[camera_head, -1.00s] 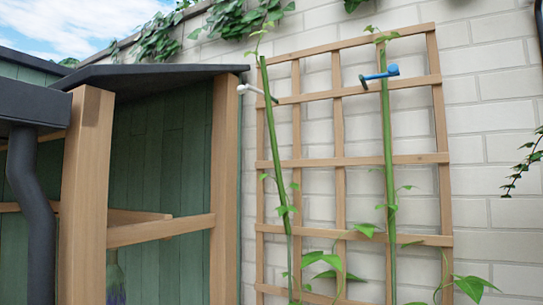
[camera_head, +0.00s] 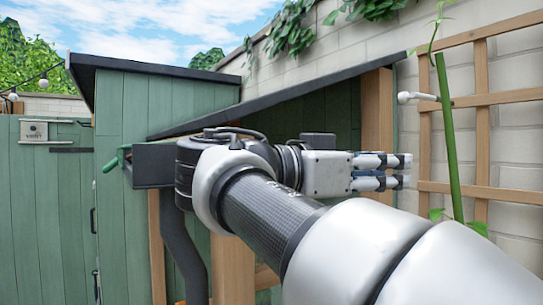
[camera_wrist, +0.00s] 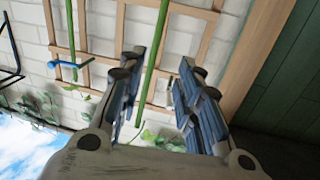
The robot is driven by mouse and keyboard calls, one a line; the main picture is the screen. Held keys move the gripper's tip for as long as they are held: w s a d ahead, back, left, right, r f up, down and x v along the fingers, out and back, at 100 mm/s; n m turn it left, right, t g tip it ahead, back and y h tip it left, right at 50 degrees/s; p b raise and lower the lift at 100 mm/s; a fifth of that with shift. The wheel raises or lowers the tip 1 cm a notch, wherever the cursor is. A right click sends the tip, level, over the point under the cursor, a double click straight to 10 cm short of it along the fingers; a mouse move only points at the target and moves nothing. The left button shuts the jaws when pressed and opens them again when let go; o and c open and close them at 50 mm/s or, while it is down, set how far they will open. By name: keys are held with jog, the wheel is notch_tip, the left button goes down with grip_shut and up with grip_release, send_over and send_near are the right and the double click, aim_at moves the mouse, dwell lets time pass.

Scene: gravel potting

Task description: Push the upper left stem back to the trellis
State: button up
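The upper left stem (camera_head: 447,130) is green and leans a little, its top to the left, in front of the wooden trellis (camera_head: 483,115) in the head view. How far it stands off the trellis is hard to tell. A white clip (camera_head: 418,97) sticks out beside its upper part. My gripper (camera_head: 408,171) points right, a little left of the stem and apart from it. In the wrist view, my gripper (camera_wrist: 160,62) has its fingers spread with nothing held. The stem (camera_wrist: 153,75) shows beyond, through the gap between the fingers.
In the wrist view, another stem (camera_wrist: 71,28) with a blue clip (camera_wrist: 68,64) stands on the left. A green shed (camera_head: 130,190) with a dark sloping roof and wooden posts (camera_head: 378,120) lies left of the trellis, close by my arm. A white brick wall (camera_head: 512,240) is behind the trellis.

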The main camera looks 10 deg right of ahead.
aim_at(450, 163)
jog(key=x, duration=0.5)
jog(key=p+x, duration=0.1)
jog(key=x, duration=0.5)
jog(key=p+x, duration=0.1)
jog(key=x, duration=0.5)
jog(key=shift+s+d+r, duration=0.2)
jog(key=shift+s+r, duration=0.15)
jog(key=shift+r, duration=0.05)
jog(key=shift+c, duration=0.2)
grip_shut()
